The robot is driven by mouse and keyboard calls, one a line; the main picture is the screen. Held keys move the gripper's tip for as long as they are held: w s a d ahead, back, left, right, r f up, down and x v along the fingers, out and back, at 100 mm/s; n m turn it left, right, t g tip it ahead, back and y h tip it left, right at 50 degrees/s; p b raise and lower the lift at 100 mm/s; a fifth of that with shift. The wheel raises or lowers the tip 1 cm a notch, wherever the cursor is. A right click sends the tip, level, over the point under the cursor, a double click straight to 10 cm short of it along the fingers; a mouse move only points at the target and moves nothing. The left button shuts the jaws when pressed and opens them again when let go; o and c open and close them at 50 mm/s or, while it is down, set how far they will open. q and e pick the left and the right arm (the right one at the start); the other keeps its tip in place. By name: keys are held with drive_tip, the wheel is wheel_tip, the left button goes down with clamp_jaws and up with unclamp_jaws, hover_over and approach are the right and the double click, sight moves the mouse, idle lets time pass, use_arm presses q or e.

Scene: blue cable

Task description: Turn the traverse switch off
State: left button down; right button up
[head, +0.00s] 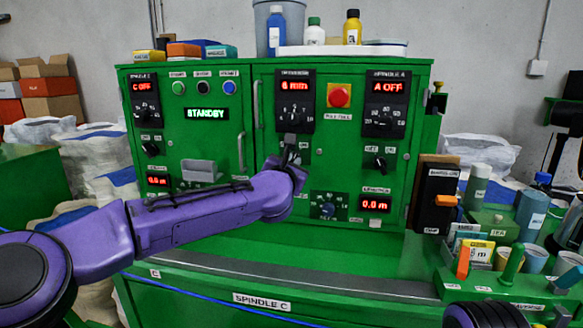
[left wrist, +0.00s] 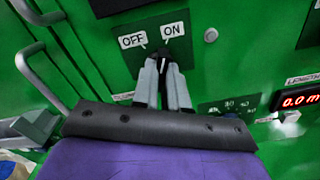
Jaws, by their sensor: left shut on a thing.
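The traverse switch (left wrist: 164,54) is a small dark knob below OFF and ON labels on the green cabinet. In the left wrist view, my left gripper (left wrist: 164,68) has its two grey fingers closed around the knob. The fingers cover most of it, and I cannot tell for sure which label it points to. In the head view, my left gripper (head: 291,142) reaches the panel below the black dial unit with a red "mm" readout (head: 294,101). The arm hides the switch there. My right gripper is not in view.
Near the gripper are a cabinet door handle (head: 241,150), a red stop button (head: 339,95) and another OFF/ON switch (head: 380,163). A lower dial (head: 328,206) sits beneath. A green sill crosses below the panel. Bottles and boxes crowd the right side.

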use_arm(q)
drive_tip(key=shift+n+b, duration=5.05)
drive_tip(key=shift+n, duration=0.25)
drive_tip(key=c, duration=1.2)
unclamp_jaws()
drive_tip(key=shift+o, duration=0.2)
